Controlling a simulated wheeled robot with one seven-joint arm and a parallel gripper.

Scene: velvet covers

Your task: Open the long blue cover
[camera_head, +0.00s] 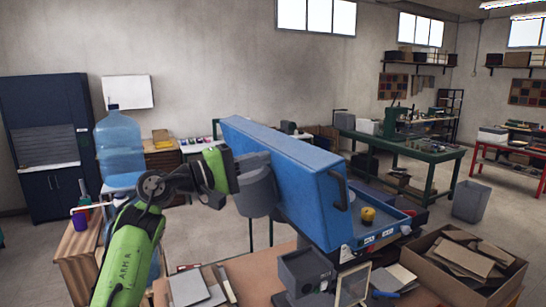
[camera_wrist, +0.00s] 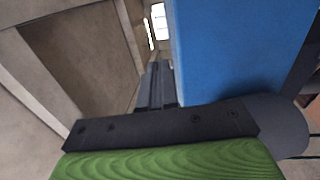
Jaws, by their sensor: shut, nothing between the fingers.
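The long blue cover (camera_head: 290,180) stands raised on its long edge in the middle of the head view, with a dark handle (camera_head: 338,190) at its near right end. A shallow blue tray (camera_head: 376,238) with a yellow object (camera_head: 368,214) in it shows open to its right. My gripper is at the left side of the cover; its fingers are not clear in the head view. In the wrist view my gripper (camera_wrist: 155,75) is shut and empty, its fingers running alongside the blue cover (camera_wrist: 235,55), which fills the right. Whether they touch it I cannot tell.
A grey rounded part (camera_head: 257,188) is beside the cover's left face. A grey box (camera_head: 305,270) and a cardboard box (camera_head: 462,262) with flat pieces stand in front. A water bottle (camera_head: 120,145) is at left. Open floor lies toward the green bench (camera_head: 405,145).

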